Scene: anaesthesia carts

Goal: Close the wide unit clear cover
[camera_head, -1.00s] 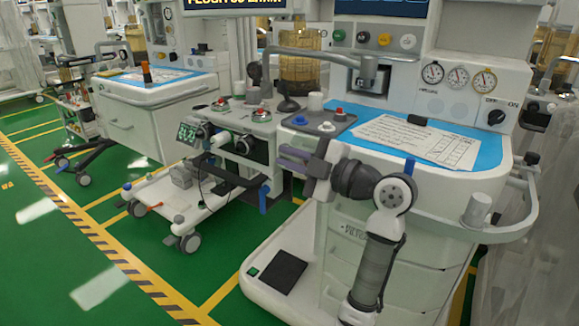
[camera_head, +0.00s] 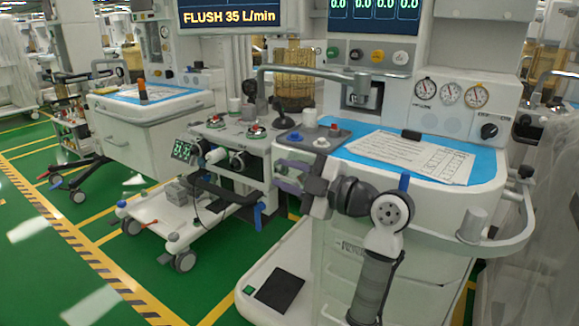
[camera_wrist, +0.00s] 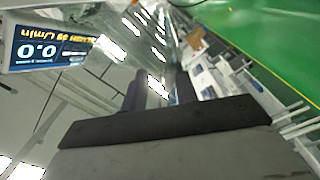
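My gripper (camera_head: 288,177) is at the left end of my arm, in front of the near white cart (camera_head: 440,200). Its two purple-grey fingers point left and are apart, with nothing visible between them. In the wrist view the fingers (camera_wrist: 160,88) also show as two dark prongs with a gap. A translucent plastic sheet (camera_head: 558,225) hangs at the right edge of the head view; I cannot tell whether it is the wide unit's clear cover.
The near cart has a blue top with a paper sheet (camera_head: 405,155). A grey tray with knobs (camera_head: 312,137) is at its left end. A lower unit with handles (camera_head: 235,165) stands to the left. Green floor (camera_head: 60,265) is open at the left.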

